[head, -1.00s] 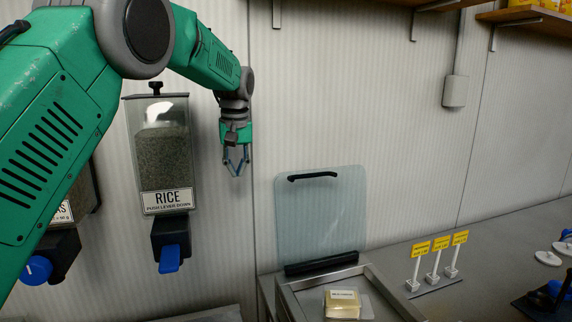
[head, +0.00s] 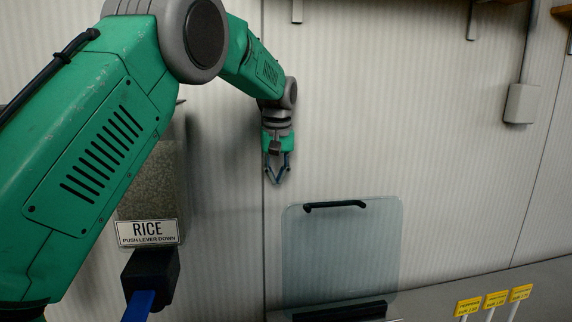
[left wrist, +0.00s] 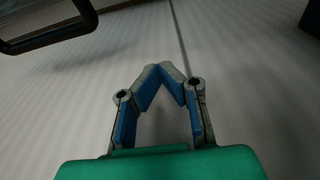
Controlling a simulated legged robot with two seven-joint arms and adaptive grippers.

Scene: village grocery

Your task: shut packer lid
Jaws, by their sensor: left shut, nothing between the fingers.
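The packer lid (head: 342,258) is a clear, pale panel standing upright and open against the wall in the head view. A black handle (head: 335,205) runs along its top edge, and a black hinge bar (head: 340,311) lies at its foot. My left gripper (head: 277,181) is shut and empty, pointing down, a little above and left of the lid's top left corner. In the left wrist view its fingertips (left wrist: 166,66) meet. A dark bar, probably the handle (left wrist: 50,37), shows at upper left there. The packer body is almost wholly below the head view. My right gripper is out of view.
A rice dispenser (head: 148,205) with a blue lever (head: 139,305) hangs left of the lid, partly behind my left arm. Yellow price signs (head: 495,300) stand on the counter at right. A grey box (head: 521,103) is on the wall. The wall above the lid is clear.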

